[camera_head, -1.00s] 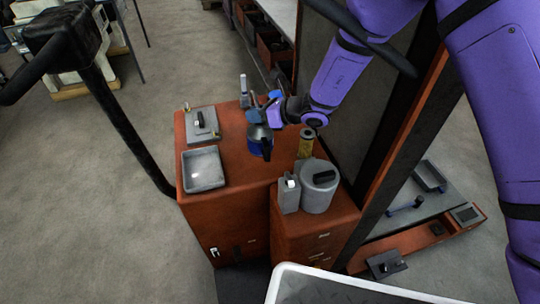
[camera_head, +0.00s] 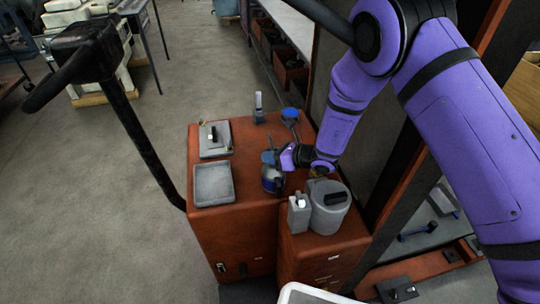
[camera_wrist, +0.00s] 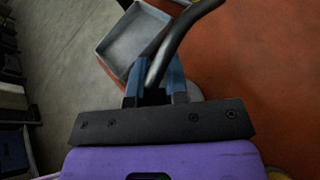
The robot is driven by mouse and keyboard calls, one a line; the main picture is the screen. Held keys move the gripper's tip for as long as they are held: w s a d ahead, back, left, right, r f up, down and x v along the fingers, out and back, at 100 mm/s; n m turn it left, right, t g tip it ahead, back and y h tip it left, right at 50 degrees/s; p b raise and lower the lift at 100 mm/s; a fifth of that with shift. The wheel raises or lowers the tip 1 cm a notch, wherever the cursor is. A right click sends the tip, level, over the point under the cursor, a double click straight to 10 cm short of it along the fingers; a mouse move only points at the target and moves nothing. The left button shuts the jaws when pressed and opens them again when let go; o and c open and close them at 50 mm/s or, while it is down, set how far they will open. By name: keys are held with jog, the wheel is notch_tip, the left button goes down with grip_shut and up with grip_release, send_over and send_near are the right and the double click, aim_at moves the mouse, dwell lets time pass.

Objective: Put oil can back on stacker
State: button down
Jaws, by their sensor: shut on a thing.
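The oil can (camera_head: 272,181) is dark with a blue band and hangs from or stands under my gripper (camera_head: 270,157). It is upright, over the front part of the stacker's red-orange top (camera_head: 245,170). I cannot tell whether its base touches the surface. In the wrist view, the blue fingers of my gripper (camera_wrist: 158,85) are shut on a dark curved bar of the can (camera_wrist: 178,42), its handle or spout. Most of the can's body is hidden there behind the fingers and the wrist plate.
An empty grey tray (camera_head: 213,184) and a flat grey plate with small parts (camera_head: 215,139) lie left of the can. A grey jug (camera_head: 298,214) and a grey round canister (camera_head: 329,206) stand in front right. A blue-topped item (camera_head: 290,114) stands behind. A black tiller (camera_head: 115,95) rises at left.

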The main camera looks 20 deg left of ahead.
jog(key=c, duration=1.1)
grip_release()
jog(key=shift+f, duration=0.1)
jog(key=shift+d, duration=0.15)
jog(key=v, duration=0.7)
jog(key=shift+d+r, duration=0.1)
jog(key=shift+r, duration=0.15)
